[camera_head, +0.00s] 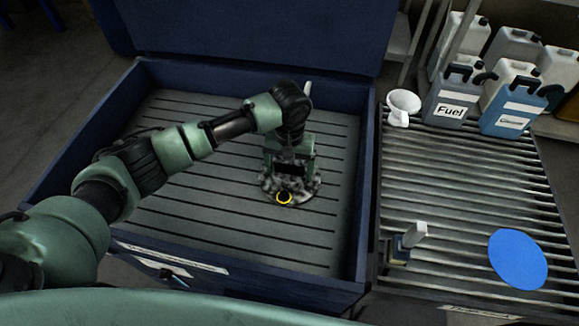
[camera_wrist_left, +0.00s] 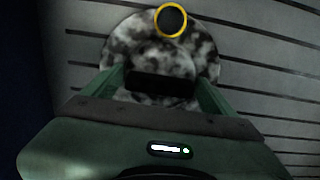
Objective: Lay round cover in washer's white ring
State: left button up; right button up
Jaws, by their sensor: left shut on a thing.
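The round cover (camera_head: 308,188) is a mottled black and grey disc with a yellow-rimmed hole near its front edge. It is low over or on the slatted floor of the blue-walled washer (camera_head: 190,215); I cannot tell if it touches the floor. My left gripper (camera_head: 290,172) points down from above and is shut on the cover's raised middle. In the left wrist view the cover (camera_wrist_left: 125,42) is held between the fingers, yellow rim at the top. No white ring shows clearly; the cover and arm may hide it. My right gripper is not in view.
The washer's blue lid stands open at the back. A small white nozzle-like thing (camera_head: 307,88) shows behind my left wrist. On the slatted table at right are a blue disc (camera_head: 517,258), a white funnel (camera_head: 402,106) and several jugs (camera_head: 451,104). The washer floor around the cover is clear.

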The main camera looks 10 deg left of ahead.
aim_at(290, 167)
pick_arm(q)
jog(key=o, duration=1.5)
jog(key=shift+o, duration=0.2)
jog(key=shift+r, duration=0.1)
notch_tip(290, 167, up, 12)
jog(key=shift+b, duration=0.45)
